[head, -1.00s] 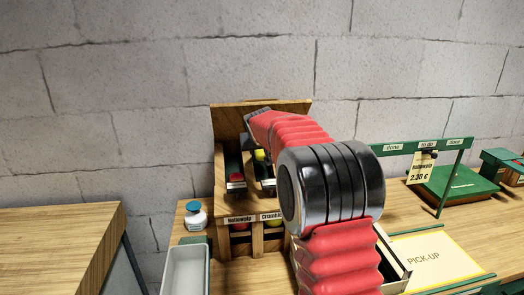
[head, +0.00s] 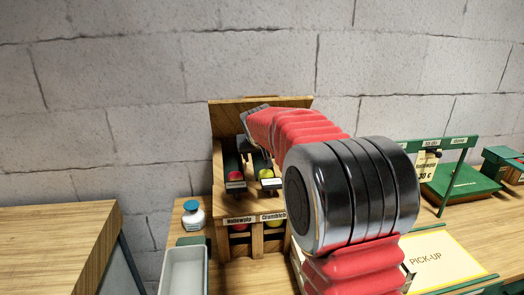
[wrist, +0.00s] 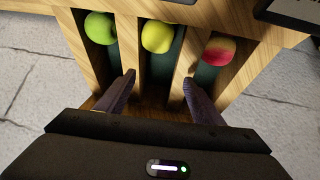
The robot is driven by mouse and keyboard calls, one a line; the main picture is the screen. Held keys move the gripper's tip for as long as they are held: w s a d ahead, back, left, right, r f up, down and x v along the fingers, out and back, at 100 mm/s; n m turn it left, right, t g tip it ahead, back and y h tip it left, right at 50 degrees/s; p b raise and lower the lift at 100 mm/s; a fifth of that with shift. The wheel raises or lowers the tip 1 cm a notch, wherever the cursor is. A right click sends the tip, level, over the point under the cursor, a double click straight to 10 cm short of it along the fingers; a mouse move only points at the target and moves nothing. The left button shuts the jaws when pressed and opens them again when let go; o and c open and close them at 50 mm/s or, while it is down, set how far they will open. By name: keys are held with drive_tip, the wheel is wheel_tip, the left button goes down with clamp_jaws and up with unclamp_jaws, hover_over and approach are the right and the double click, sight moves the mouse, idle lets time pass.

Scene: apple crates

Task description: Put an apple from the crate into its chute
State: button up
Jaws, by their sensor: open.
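A yellow apple (head: 267,174) lies in the middle chute of the wooden stand, near its front end. It also shows in the wrist view (wrist: 158,37), beyond my fingertips and apart from them. My gripper (wrist: 158,84) is open, with nothing between its fingers. In the head view my gripper is partly hidden behind the red arm, above the chutes. A red apple (head: 236,175) lies in the left chute and shows in the wrist view (wrist: 219,49). A green apple (wrist: 100,28) lies in another chute, hidden by my arm in the head view.
Lower bins hold a red apple (head: 240,227) and a yellow apple (head: 274,224) behind name labels. A white jar (head: 194,215) and a grey tray (head: 185,270) stand left.

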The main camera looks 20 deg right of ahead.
drive_tip(key=w+d+r+v, duration=0.1)
drive_tip(key=v, duration=1)
drive_tip(key=shift+r+t, duration=0.25)
drive_tip(key=shift+t, duration=0.15)
drive_tip(key=shift+a, duration=0.1)
drive_tip(key=s+a+f+n+g+y, duration=0.1)
drive_tip(key=s+a+f, duration=0.3)
drive_tip(key=s, duration=0.8)
drive_tip(key=s+a+f+g+y, duration=0.1)
drive_tip(key=s+a+f, duration=0.3)
drive_tip(key=s, duration=0.9)
drive_tip(key=s+a+f+n+g+y, duration=0.1)
drive_tip(key=s+a+f, duration=0.3)
drive_tip(key=s, duration=0.9)
drive_tip(key=shift+s+f+n, duration=0.25)
drive_tip(key=shift+f+n, duration=0.05)
drive_tip(key=shift+f, duration=0.3)
drive_tip(key=shift+c, duration=0.4)
